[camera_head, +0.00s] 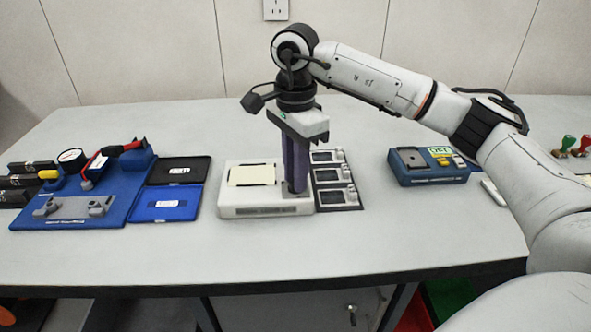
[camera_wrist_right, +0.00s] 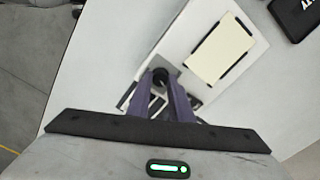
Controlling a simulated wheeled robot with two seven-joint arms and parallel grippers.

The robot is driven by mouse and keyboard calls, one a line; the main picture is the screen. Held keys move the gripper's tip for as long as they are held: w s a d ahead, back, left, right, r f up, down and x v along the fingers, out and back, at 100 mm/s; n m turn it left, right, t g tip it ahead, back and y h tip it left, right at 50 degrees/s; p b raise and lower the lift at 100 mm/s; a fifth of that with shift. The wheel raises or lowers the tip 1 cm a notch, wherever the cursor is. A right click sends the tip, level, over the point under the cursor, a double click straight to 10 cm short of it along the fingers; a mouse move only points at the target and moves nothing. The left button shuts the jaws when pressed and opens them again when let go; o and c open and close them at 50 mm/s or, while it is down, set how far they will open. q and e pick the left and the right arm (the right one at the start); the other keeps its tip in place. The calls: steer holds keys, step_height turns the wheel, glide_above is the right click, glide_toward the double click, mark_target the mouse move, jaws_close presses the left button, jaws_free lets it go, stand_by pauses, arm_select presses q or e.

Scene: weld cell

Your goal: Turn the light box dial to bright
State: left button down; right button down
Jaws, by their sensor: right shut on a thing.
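The white light box (camera_head: 266,211) lies flat on the table near the middle, with a pale cream panel (camera_head: 252,175) on its top. In the right wrist view the box (camera_wrist_right: 178,43) and its panel (camera_wrist_right: 221,50) show above the fingers. My right gripper (camera_head: 294,190) points straight down over the right side of the box. Its purple fingers are shut on the small dark dial (camera_wrist_right: 160,75), which shows between the fingertips in the right wrist view. The dial's markings and setting are hidden. My left gripper is not in view.
Several small grey-screened units (camera_head: 334,176) stand in a dark rack close to the box's right. A blue case (camera_head: 165,203) lies open to its left, beside a blue fixture board (camera_head: 75,208). A blue device (camera_head: 430,167) stands farther right. The table front is clear.

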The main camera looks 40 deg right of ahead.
steer(key=m, duration=0.4)
steer(key=shift+m+p, duration=0.3)
steer(key=shift+p, duration=0.1)
steer(key=m, duration=0.3)
steer(key=shift+m+p, duration=0.3)
steer(key=shift+p, duration=0.05)
steer(key=m, duration=0.2)
steer(key=shift+r+m, duration=0.1)
steer(key=shift+m, duration=0.3)
steer(key=m+p, duration=0.1)
steer(key=m, duration=0.2)
steer(key=shift+m, duration=1.2)
steer(key=c, duration=1.6)
jaws_free()
